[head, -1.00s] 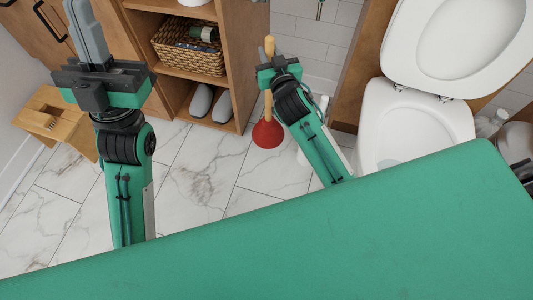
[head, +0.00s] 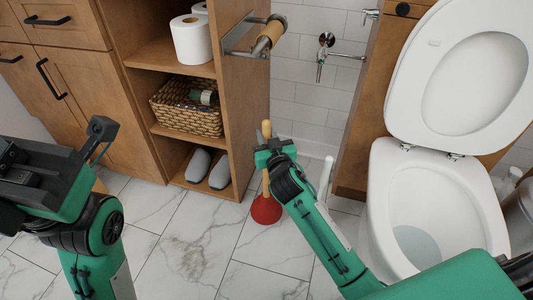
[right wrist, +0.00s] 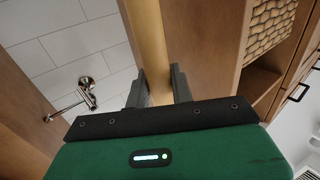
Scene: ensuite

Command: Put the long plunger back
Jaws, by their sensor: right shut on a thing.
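The long plunger has a pale wooden handle (head: 265,184) and a red cup (head: 266,209). It is roughly upright in front of the shelf unit, with the cup low over or on the floor; I cannot tell whether it touches. My right gripper (head: 267,143) is shut on the upper handle. In the right wrist view the handle (right wrist: 148,45) runs between the two dark fingers (right wrist: 158,88). My left gripper (head: 60,150) is at the left edge, partly cut off and away from the plunger; its jaw state is unclear.
The wooden shelf unit (head: 240,100) holds a wicker basket (head: 188,112) and grey slippers (head: 209,168). The toilet (head: 440,200) stands open at right. A slim white upright object (head: 327,177) is beside my right arm.

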